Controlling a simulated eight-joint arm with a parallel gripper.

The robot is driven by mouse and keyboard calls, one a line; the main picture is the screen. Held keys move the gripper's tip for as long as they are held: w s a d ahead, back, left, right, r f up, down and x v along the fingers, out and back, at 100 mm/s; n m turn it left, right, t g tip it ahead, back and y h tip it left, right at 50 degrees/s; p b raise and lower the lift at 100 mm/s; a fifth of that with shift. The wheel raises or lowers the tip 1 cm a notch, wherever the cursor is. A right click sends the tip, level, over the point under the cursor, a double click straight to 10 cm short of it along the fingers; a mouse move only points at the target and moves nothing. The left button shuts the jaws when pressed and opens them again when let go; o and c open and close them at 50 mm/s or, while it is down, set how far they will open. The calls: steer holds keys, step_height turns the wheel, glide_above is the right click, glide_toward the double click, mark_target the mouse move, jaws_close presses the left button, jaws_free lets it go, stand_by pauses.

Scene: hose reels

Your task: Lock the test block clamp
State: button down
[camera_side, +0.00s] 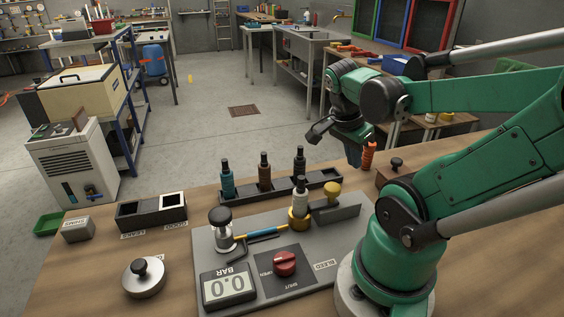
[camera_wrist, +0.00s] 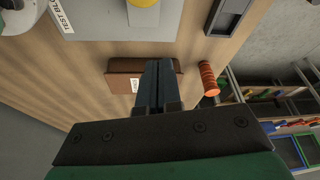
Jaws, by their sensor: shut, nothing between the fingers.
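The grey test block plate (camera_side: 215,262) lies on the bench; its labelled edge also shows in the wrist view (camera_wrist: 90,22). A yellow knob (camera_side: 332,189) stands at its right beside a grey upright plate; in the wrist view the yellow part (camera_wrist: 145,4) is cut off at the top edge. I cannot tell whether the clamp is locked. A dark hose piece with a pale upper part (camera_side: 300,192) stands upright in a brass fitting (camera_side: 298,220). My gripper (camera_side: 354,162) is shut and empty, right of and behind the yellow knob, apart from it; its fingers (camera_wrist: 158,66) point down.
A brown box (camera_side: 390,176) with a black knob and an orange ridged handle (camera_side: 369,154) are close to my gripper. A black rack (camera_side: 237,196) with several bottle-like pieces stands behind the plate. A red valve knob (camera_side: 284,262) and gauge reading 0.0 (camera_side: 228,286) sit on the plate.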

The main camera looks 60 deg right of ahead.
steer(key=v, duration=0.6)
steer(key=shift+a+r, duration=0.1)
steer(key=w+a+f+n+t+y, duration=0.3)
steer(key=w+a+n+t, duration=0.6)
steer(key=n, duration=1.5)
steer(key=w+a, duration=0.5)
steer(key=a, duration=0.1)
steer(key=shift+f, duration=0.25)
